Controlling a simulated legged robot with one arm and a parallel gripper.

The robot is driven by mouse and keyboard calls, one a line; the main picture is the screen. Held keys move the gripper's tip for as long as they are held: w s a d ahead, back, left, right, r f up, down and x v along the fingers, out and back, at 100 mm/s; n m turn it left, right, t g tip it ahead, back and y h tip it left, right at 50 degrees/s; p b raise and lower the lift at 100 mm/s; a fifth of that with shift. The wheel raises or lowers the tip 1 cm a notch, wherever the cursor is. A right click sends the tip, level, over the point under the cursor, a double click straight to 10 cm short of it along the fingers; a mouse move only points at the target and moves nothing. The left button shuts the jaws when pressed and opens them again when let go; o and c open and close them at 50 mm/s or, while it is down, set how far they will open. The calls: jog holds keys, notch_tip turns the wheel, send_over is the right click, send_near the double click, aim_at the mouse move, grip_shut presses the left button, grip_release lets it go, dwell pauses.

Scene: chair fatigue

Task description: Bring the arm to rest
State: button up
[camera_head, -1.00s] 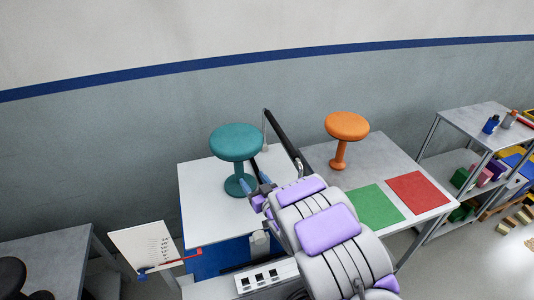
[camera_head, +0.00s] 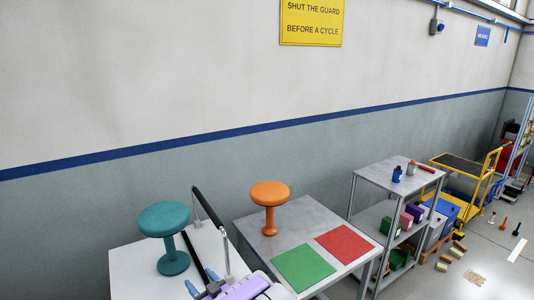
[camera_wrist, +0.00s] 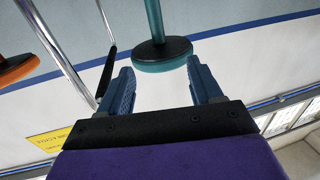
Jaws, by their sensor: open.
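My gripper (camera_head: 201,282) shows at the bottom edge of the head view, beside the teal stool (camera_head: 165,225). Most of my arm is cut off by that edge. In the wrist view, the two blue fingers of my gripper (camera_wrist: 160,78) are apart with nothing between them. The teal stool's seat (camera_wrist: 162,55) shows beyond the fingertips there, from below and inverted. The stool stands upright on a white table (camera_head: 130,270), apart from the fingers.
A dark bar with metal posts (camera_head: 210,215) stands close to my gripper. An orange stool (camera_head: 270,200) stands on a grey table (camera_head: 255,235) with green (camera_head: 303,268) and red (camera_head: 345,243) mats. A shelf (camera_head: 385,178) stands right of it.

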jog(key=d+r+m+g+h, duration=0.1)
jog(key=d+r+m+h, duration=0.3)
jog(key=d, duration=0.7)
jog(key=d+r+g+h, duration=0.1)
jog(key=d+r+h, duration=0.1)
jog(key=d+h, duration=0.65)
jog(key=s+d+r+m+g, duration=0.2)
jog(key=s+d+m+g, duration=0.15)
jog(key=s+d, duration=0.9)
jog(key=s+d+r+g, duration=0.1)
jog(key=s+g, duration=0.2)
jog(key=s, duration=0.7)
jog(key=s+d+r+g, duration=0.1)
jog(key=s+r+g, duration=0.1)
jog(key=s, duration=0.9)
jog(key=s+d+r+m+g, duration=0.1)
jog(key=s+g, duration=0.3)
jog(key=s, duration=0.7)
jog(key=shift+d+r, duration=0.2)
jog(key=shift+r, duration=0.4)
jog(key=shift+s+a+g, duration=0.15)
jog(key=shift+s+g, duration=0.1)
jog(key=shift+s, duration=0.1)
jog(key=shift+c, duration=0.2)
